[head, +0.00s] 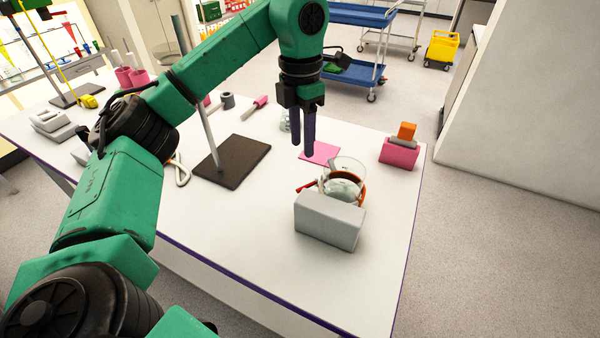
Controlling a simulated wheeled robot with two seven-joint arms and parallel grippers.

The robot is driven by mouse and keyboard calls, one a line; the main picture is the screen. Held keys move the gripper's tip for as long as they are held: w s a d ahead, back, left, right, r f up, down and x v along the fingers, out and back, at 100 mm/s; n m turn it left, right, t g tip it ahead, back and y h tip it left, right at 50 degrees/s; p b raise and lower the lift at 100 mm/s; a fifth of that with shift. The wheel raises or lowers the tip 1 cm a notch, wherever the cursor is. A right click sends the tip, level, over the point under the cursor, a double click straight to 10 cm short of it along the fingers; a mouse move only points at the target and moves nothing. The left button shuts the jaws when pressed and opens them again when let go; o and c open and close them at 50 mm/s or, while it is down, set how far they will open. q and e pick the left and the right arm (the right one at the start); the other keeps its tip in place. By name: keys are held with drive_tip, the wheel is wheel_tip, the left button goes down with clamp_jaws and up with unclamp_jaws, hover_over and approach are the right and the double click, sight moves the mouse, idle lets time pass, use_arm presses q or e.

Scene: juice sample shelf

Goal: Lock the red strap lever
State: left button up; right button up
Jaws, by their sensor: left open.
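The red strap lever (306,186) is a small red piece sticking out to the left of a glass beaker (349,165). An orange strap (361,190) runs around the beaker, behind a grey block (329,222). The block hides the lower front of the beaker and part of the strap. My left gripper (303,150) points down with two dark fingers, open and empty, above and behind the lever and apart from it. I cannot tell the lever's exact angle at this size. My right gripper is not in view.
A pink mat (319,152) lies behind the beaker. A pink holder with an orange piece (399,152) stands near the right edge. A stand with a dark base (232,162) is to the left. The white table (270,225) is clear left of the grey block.

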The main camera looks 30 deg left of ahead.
sight(307, 186)
use_arm(q)
wheel_tip(307, 186, down, 10)
drive_tip(key=shift+f, duration=0.25)
drive_tip(key=shift+d+f, duration=0.15)
drive_tip(key=shift+f, duration=0.4)
clamp_jaws()
